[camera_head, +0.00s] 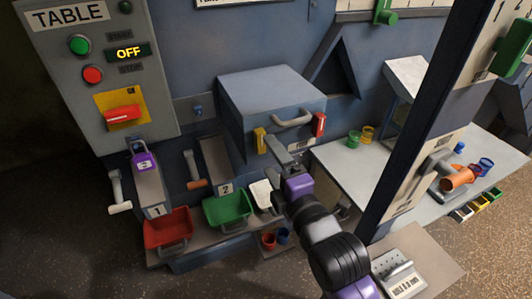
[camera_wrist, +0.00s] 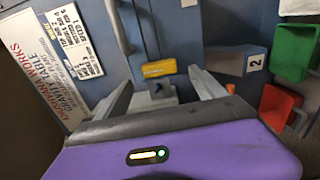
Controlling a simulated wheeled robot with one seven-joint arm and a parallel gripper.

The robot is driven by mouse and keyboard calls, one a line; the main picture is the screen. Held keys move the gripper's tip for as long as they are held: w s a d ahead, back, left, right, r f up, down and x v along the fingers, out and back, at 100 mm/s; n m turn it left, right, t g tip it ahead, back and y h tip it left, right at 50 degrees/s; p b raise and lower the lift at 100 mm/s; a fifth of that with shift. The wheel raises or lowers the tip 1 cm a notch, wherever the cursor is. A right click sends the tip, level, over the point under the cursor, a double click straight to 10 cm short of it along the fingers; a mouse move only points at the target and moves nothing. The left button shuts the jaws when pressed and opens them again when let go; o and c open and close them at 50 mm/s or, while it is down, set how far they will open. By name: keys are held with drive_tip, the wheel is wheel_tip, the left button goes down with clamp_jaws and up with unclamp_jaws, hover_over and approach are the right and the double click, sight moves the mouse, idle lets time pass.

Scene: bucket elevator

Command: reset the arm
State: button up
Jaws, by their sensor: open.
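My arm reaches up from the bottom of the head view, with black links and a purple wrist. My gripper (camera_head: 285,152) is in front of the blue-grey box with a grey handle (camera_head: 293,118). In the wrist view my gripper (camera_wrist: 160,80) has its two grey fingers spread apart, with nothing held between them. A yellow latch (camera_wrist: 158,68) shows beyond the fingertips; the head view shows a yellow latch (camera_head: 260,140) on the box's left front. I cannot tell whether the fingers touch the box.
Red (camera_head: 167,230) and green (camera_head: 228,208) bins stand below chutes at left. The control panel (camera_head: 105,70) reads OFF. A dark post (camera_head: 420,120) rises right of my arm. The grey worktop (camera_head: 350,165) holds small green and yellow cups.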

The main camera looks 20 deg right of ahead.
drive_tip(key=shift+s, duration=0.95)
drive_tip(key=s+f+m+g, duration=0.1)
drive_tip(key=s+f+m, duration=0.2)
drive_tip(key=s, duration=0.9)
drive_tip(key=s+f+m+g, duration=0.1)
drive_tip(key=s+f+m, duration=0.2)
drive_tip(key=s+m, duration=0.6)
drive_tip(key=s+f+m+g, duration=0.1)
drive_tip(key=s+f+m, duration=0.2)
drive_tip(key=s, duration=1.2)
drive_tip(key=m, duration=0.3)
drive_tip(key=shift+f, duration=0.35)
